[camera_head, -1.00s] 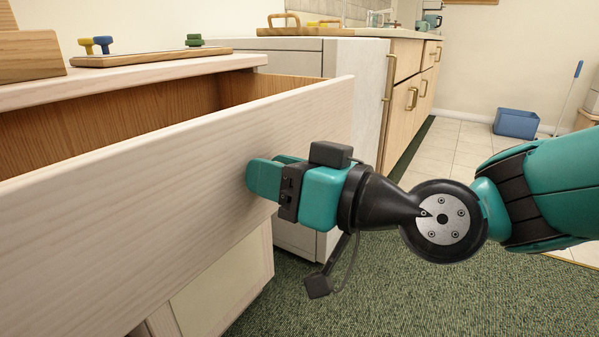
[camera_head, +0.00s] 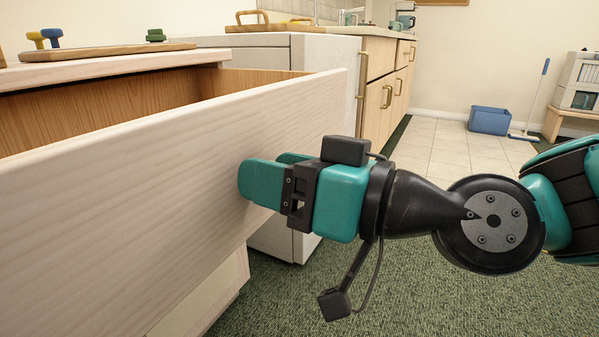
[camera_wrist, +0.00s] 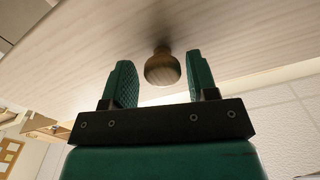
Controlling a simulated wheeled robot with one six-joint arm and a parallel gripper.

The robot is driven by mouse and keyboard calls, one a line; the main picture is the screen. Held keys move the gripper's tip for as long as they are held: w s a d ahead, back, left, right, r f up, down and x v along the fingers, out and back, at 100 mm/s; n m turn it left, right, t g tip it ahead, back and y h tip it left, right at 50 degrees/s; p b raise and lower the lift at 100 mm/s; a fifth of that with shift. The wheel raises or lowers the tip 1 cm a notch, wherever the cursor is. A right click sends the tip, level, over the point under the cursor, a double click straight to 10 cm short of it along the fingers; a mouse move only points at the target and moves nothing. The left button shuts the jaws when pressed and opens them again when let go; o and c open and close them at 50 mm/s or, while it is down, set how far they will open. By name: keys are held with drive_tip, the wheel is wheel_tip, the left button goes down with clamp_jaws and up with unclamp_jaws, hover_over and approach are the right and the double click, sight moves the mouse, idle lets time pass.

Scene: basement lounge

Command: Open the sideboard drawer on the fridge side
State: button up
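The sideboard drawer (camera_head: 150,165) is pulled out, with its pale wood front toward me and its brown inside (camera_head: 110,105) showing from above. The fridge (camera_head: 325,88) stands just beyond it. My gripper (camera_head: 262,178) is at the drawer front. In the wrist view my gripper's two teal fingers (camera_wrist: 159,85) stand apart, one on each side of a round wooden knob (camera_wrist: 162,68) on the drawer front. A gap shows between the knob and each finger. In the head view the knob is hidden behind the fingers.
On the sideboard top (camera_head: 110,68) lies a wooden board (camera_head: 108,51) with coloured pegs. Past the fridge are kitchen cabinets (camera_head: 385,95) and a blue bin (camera_head: 489,120) on tiles. Green carpet (camera_head: 400,290) below is clear.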

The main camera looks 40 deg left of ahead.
drive_tip(key=shift+o, duration=0.2)
drive_tip(key=shift+s+a, duration=0.15)
drive_tip(key=w+d+b, duration=0.1)
drive_tip(key=w+d, duration=0.2)
drive_tip(key=d, duration=1.4)
drive_tip(key=shift+d+b, duration=0.15)
drive_tip(key=shift+b, duration=0.2)
